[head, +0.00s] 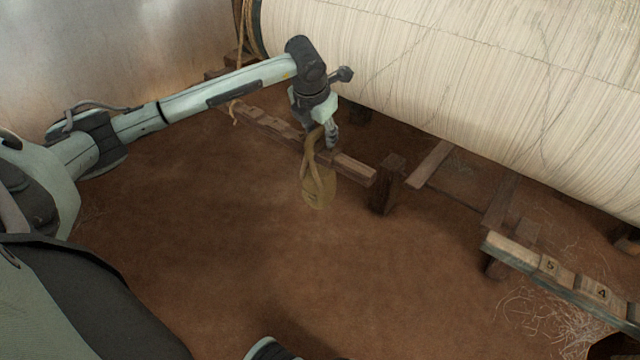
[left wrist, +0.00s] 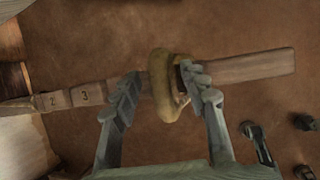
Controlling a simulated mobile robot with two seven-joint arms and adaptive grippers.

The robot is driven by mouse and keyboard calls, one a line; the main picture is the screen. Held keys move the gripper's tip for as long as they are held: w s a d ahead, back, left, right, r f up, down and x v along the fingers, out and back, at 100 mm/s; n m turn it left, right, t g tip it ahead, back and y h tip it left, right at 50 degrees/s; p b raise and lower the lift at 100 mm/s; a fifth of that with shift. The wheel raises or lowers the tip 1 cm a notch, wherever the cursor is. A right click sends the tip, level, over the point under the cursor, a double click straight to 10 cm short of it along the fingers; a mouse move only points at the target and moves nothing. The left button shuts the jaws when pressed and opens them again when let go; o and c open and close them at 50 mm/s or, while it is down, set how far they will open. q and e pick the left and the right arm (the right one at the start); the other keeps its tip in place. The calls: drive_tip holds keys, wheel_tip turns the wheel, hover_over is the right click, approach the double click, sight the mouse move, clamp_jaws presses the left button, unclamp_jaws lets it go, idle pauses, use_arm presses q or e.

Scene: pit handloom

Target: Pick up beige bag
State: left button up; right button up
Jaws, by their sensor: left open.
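The beige bag (head: 319,188) hangs from a wooden rail, its strap looped over the rail and its body below it. In the left wrist view the bag (left wrist: 160,88) lies between my left gripper's fingers. My left gripper (head: 331,136) is above the rail at the strap. In the left wrist view my left gripper (left wrist: 161,90) is open, one finger on each side of the bag. The right finger overlaps the strap in that picture; I cannot tell whether they touch. My right gripper is not recognisable in either view.
The wooden rail (head: 355,169) ends at a short dark post (head: 388,185). A large roll of pale threads (head: 480,70) fills the upper right. A numbered rail (head: 570,276) stands at the lower right. The brown earth floor (head: 230,250) in front is clear.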

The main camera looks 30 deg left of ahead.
use_arm(q)
drive_tip(key=shift+c, duration=0.8)
clamp_jaws()
drive_tip(key=shift+w+r, duration=0.1)
drive_tip(key=shift+r, duration=0.1)
